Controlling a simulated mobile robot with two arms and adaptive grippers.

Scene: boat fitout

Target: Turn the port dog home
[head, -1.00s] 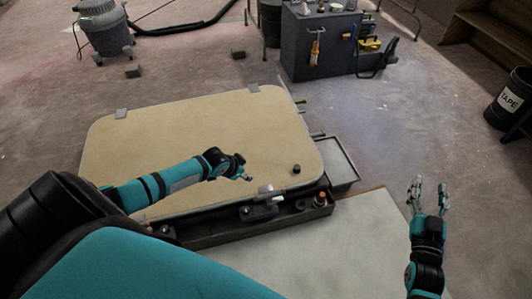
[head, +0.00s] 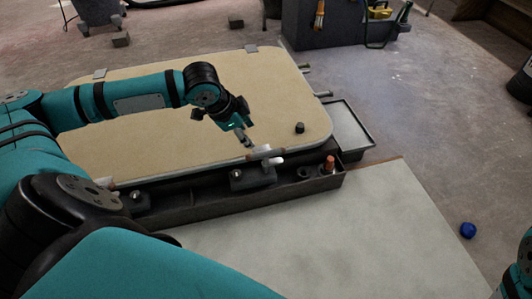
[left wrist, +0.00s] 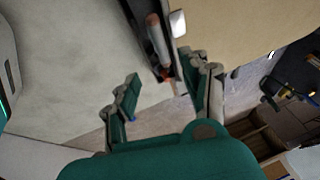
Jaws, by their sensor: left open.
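The hatch panel (head: 160,125) is a large tan board with rounded corners. Along its near edge are two pale dog handles, a right one (head: 268,160) on a dark block and a left one (head: 105,182) partly behind my left arm. I cannot tell from markings which is the port dog. My left gripper (head: 245,138) is above the panel's near edge, close to the right handle and seemingly apart from it. In the left wrist view its fingers (left wrist: 165,90) are spread with nothing between them. My right gripper is out of view; part of that arm shows at the lower right.
A dark trough (head: 215,205) runs along the panel's near edge, with an orange-topped peg (head: 329,164) at its right end. A black knob (head: 299,127) stands on the panel. A grey tray (head: 350,128) sits to the right. A blue ball (head: 468,230) lies near the pale board (head: 340,245).

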